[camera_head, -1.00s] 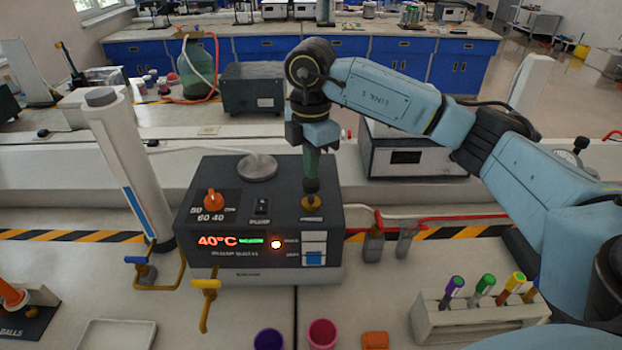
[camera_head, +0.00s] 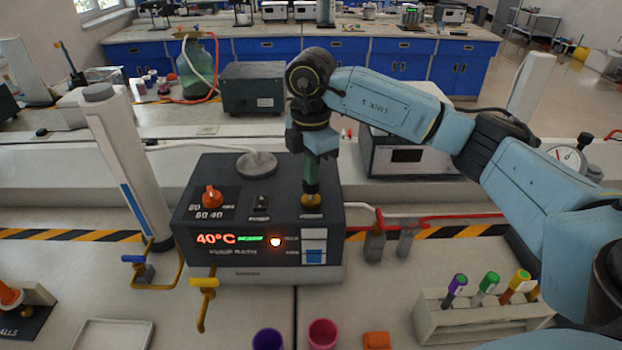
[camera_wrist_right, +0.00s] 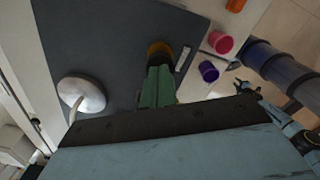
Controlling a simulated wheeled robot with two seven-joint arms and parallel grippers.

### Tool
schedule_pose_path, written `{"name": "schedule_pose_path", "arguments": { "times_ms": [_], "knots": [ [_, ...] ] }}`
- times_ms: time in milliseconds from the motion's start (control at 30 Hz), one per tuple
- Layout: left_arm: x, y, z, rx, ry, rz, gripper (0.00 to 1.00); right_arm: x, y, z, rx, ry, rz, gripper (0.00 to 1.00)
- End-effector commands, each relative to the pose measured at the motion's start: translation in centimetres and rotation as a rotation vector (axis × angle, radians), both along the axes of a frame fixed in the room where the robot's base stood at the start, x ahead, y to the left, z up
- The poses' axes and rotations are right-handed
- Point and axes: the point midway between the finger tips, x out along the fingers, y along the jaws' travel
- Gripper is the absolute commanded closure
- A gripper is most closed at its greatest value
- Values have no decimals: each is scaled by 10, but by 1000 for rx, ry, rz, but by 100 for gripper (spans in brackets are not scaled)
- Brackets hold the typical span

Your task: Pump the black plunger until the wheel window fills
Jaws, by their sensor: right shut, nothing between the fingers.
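A dark box (camera_head: 230,262) with an orange knob and a lit 40°C display stands on the bench. The black plunger sits in a yellow collar (camera_head: 312,210) on its top right; the collar also shows in the wrist view (camera_wrist_right: 158,47). My right gripper (camera_head: 311,191) points straight down with its green fingers shut and empty, right above the collar; it hides the plunger, which looks pressed low. The fingers also show in the wrist view (camera_wrist_right: 157,88). The front window (camera_head: 314,246) is white above and blue in its lower part.
A silver disc (camera_head: 257,164) with a white hose lies on the box top. Yellow (camera_head: 204,283) and blue (camera_head: 137,260) valve handles stand at its left front. Purple (camera_head: 268,340) and pink (camera_head: 322,332) cups and a tube rack (camera_head: 440,318) are in front.

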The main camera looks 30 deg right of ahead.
Motion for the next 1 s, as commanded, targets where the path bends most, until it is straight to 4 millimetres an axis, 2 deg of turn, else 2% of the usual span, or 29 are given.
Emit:
{"name": "schedule_pose_path", "arguments": {
  "times_ms": [233,467,1000],
  "knots": [
    [0,0,-7,0,0,0,66,-1,0,-13,-2,4,0,100],
    [0,0,-5,0,0,0,66,-1,0,-10,-2,4,0,100],
    [0,0,22,0,0,0,66,0,0,24,0,2,0,100]
  ]
}}
